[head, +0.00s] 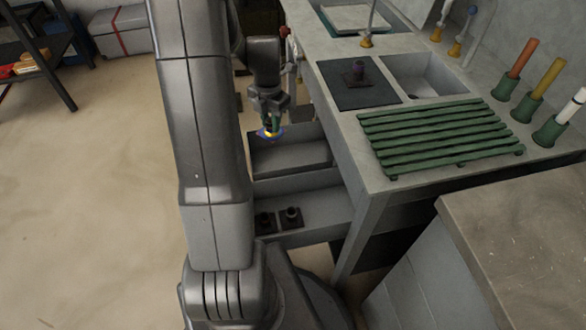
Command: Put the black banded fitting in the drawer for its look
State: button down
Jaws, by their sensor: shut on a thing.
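My gripper (270,125) points down over the upper open drawer (316,155), near its left end. It is shut on a small fitting (270,134) with a blue rim and some yellow. Most of the fitting is hidden by the fingers, and I cannot make out black bands on it. The upper drawer looks empty. The lower open drawer (328,212) holds two dark fittings, one at the left (265,222) and one beside it (291,216).
The bench (350,150) carries a green slatted rack (440,135), a sink (423,76) and several green holders with coloured rods (512,75). A grey worktop (530,240) stands at the front right. The floor at the left is clear.

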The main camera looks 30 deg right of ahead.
jog(key=shift+s+d+f+n, duration=0.2)
jog(key=shift+d+f+n, duration=0.1)
jog(key=shift+n, duration=0.1)
jog(key=b, duration=0.4)
send_near(289, 164)
jog(key=a+f, duration=0.2)
jog(key=w+a+f, duration=0.1)
jog(key=a+f, duration=0.1)
jog(key=d, duration=0.2)
jog(key=s+d+b, duration=0.1)
jog(key=d, duration=0.1)
jog(key=shift+f, duration=0.25)
jog(key=shift+a+f, duration=0.1)
jog(key=shift+f, duration=0.15)
jog(key=shift+f, duration=0.2)
jog(key=c, duration=1.2)
grip_release()
jog(key=shift+o, duration=0.2)
